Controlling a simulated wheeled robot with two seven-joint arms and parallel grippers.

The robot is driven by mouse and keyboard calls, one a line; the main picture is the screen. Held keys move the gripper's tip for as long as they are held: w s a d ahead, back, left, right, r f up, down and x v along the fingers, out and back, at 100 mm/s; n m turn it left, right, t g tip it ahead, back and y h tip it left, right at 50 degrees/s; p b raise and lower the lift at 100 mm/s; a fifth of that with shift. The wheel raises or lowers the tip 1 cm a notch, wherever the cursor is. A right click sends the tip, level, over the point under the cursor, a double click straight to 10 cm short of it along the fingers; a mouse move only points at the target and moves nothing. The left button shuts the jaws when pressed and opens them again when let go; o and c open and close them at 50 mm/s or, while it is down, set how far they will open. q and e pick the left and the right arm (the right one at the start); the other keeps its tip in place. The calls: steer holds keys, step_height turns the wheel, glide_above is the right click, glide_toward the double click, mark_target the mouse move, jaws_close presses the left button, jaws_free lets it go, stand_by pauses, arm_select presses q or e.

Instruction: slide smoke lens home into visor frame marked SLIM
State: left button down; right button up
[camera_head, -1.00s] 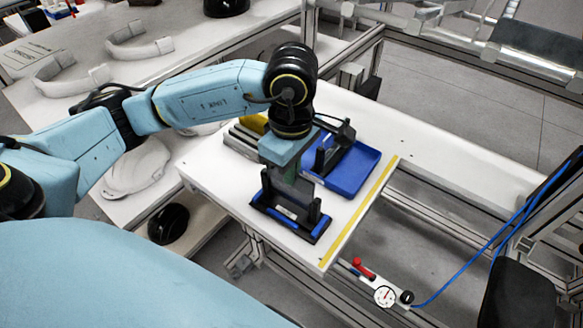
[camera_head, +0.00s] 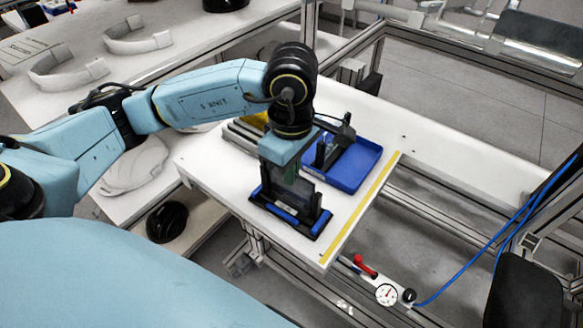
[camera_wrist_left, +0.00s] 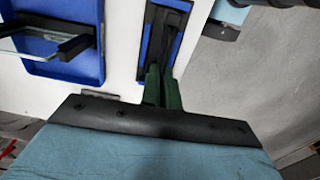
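The visor frame (camera_head: 316,228), dark with blue strips, lies on the near end of the white bench. Its marking cannot be read. It also shows in the left wrist view (camera_wrist_left: 142,46). The smoke lens (camera_head: 303,187), a dark see-through plate, stands upright at the frame under my left gripper (camera_head: 290,175). The green fingers (camera_wrist_left: 162,88) are close together with the lens between them, seen nearly edge-on. How deep the lens sits is hidden. My right gripper is out of view.
A blue tray (camera_head: 354,176) holding a dark upright fixture stands behind the visor frame. Grey bars and a yellow part (camera_head: 255,121) lie to its left. Yellow tape (camera_head: 362,208) marks the bench's right edge. White shells (camera_head: 136,168) lie on the left.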

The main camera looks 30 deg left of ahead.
arm_select(q)
steer(key=shift+f+b, duration=0.35)
steer(key=shift+f, duration=0.05)
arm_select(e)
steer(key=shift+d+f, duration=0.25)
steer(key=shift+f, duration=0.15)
arm_select(q)
steer(key=shift+a+f, duration=0.1)
steer(key=shift+f, duration=0.1)
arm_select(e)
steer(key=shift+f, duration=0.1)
arm_select(q)
steer(key=c, duration=1.6)
jaws_free()
